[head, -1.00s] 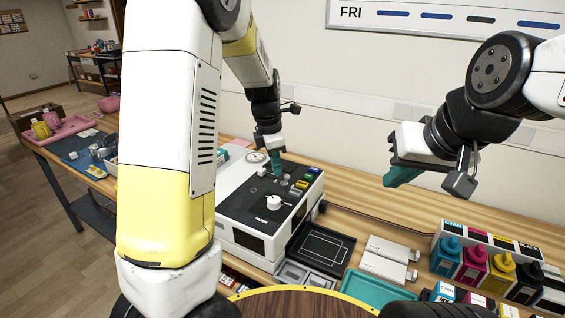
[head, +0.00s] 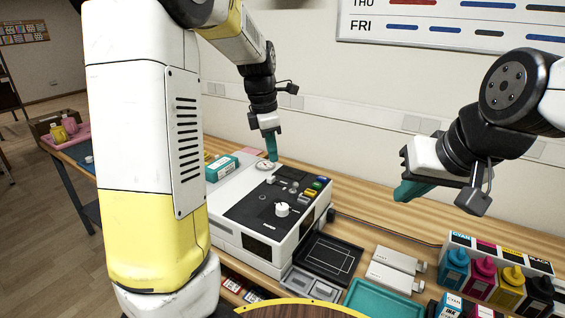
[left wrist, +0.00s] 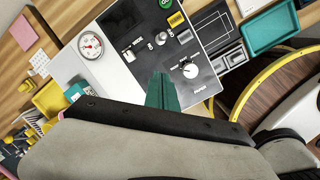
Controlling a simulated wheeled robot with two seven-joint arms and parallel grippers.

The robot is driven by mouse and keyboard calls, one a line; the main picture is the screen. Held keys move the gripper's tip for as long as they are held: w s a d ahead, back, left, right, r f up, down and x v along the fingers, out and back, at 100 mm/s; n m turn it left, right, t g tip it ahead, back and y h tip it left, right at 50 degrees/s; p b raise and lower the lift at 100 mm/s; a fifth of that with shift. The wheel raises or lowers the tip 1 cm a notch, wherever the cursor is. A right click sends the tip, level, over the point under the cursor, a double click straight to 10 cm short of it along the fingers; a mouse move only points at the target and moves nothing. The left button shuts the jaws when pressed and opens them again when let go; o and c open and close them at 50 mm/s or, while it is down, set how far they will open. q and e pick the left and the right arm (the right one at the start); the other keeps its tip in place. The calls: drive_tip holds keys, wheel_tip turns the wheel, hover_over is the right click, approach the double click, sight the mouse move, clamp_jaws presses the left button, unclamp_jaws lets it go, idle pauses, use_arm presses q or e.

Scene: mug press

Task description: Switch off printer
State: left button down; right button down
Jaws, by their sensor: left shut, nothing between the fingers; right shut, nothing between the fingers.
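The printer (head: 228,220) is a white box with a black control panel (head: 254,208) on the wooden bench. The panel carries a white knob (head: 282,209), small switches, and green and yellow buttons (head: 317,184) at its far right corner. My right gripper (head: 408,190) is shut and empty, in the air right of the printer.
Ink bottles (head: 482,277) stand at the right. White cartridges (head: 393,270), a black tray (head: 328,256) and a teal tray (head: 381,300) lie right of the printer. A teal box (head: 221,168) stands behind it at left. A curved yellow-edged top (head: 300,308) is in front.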

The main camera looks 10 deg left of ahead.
use_arm(q)
drive_tip(key=shift+s+d+r, duration=0.1)
drive_tip(key=shift+s+r, duration=0.1)
drive_tip(key=shift+r, duration=0.8)
drive_tip(key=s+r+m+t, duration=0.2)
drive_tip(key=s+m, duration=0.9)
drive_tip(key=s+r+m+t+h, duration=0.1)
drive_tip(key=s+r+m+t, duration=0.1)
drive_tip(key=s+m, duration=0.9)
drive_tip(key=shift+s+a+m+t, duration=0.2)
drive_tip(key=shift+a+m+t, duration=0.15)
drive_tip(key=shift+m, duration=0.15)
